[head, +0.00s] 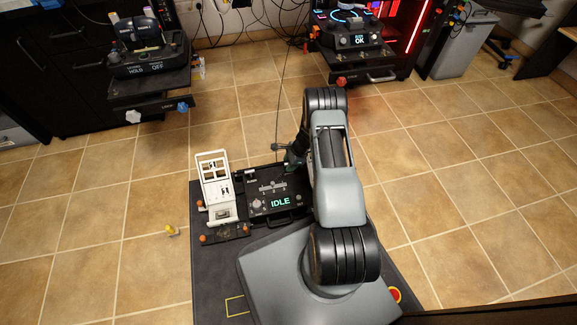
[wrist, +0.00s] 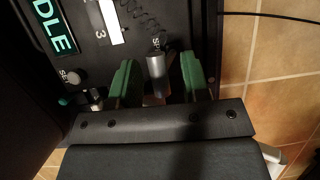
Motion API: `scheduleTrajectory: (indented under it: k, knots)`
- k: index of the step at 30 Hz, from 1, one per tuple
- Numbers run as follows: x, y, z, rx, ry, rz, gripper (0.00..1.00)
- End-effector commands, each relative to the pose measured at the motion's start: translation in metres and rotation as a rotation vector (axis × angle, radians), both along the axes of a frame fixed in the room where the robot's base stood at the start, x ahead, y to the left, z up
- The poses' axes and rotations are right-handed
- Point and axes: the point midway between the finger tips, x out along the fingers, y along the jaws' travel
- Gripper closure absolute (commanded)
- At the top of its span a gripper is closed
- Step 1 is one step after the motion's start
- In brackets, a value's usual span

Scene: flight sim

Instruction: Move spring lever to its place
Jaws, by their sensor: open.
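The spring lever (wrist: 157,72) shows in the wrist view as a grey metallic cylinder standing on the black panel, below a dark coiled spring (wrist: 150,24). My gripper (wrist: 158,64) is open, with one green finger on each side of the lever. Gaps show between the lever and both fingers. In the head view my gripper (head: 292,163) is over the upper right of the panel (head: 270,190), and the lever cannot be made out there. The lever's base and the slot under it are partly hidden by my gripper.
A lit IDLE display (head: 280,201) and a numbered scale (head: 272,187) are on the panel. A small knob (wrist: 73,77) is at its left in the wrist view. A white frame device (head: 215,185) stands left of the panel.

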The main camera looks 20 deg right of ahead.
Motion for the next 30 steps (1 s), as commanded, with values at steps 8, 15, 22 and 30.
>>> scheduleTrajectory:
  k: [8, 15, 22, 30]
  knots:
    - [0.0008, 0.0022, -0.0049, 0.000, 0.000, 0.001, 0.58]
    - [0.0008, 0.0023, -0.0046, 0.000, 0.000, 0.001, 0.67]
    - [0.0007, 0.0023, -0.0046, 0.000, 0.001, 0.000, 0.89]
    - [0.0004, 0.0024, -0.0048, 0.001, 0.001, 0.000, 1.00]
